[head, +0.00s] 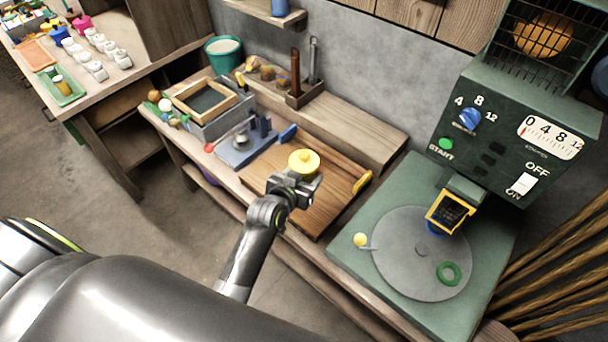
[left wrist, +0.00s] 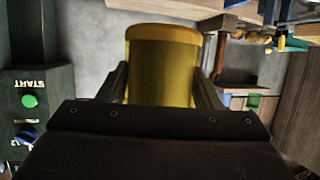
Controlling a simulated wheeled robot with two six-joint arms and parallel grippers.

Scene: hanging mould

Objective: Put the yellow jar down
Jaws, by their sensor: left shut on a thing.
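The yellow jar (head: 304,161) has a round top with a small knob in the head view. It is over the brown wooden board (head: 318,219) on the bench. My left gripper (head: 296,186) is shut on the jar. In the left wrist view the jar (left wrist: 163,65) stands between the two dark fingers, and the lower end in that picture is hidden behind the gripper body. Whether the jar touches the board or hangs just above it I cannot tell. My right gripper is in neither view.
A yellow-handled tool (head: 362,182) lies at the board's right edge. A green machine (head: 350,250) with a round grey plate (head: 400,275) is at the right. The near part of the board is clear.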

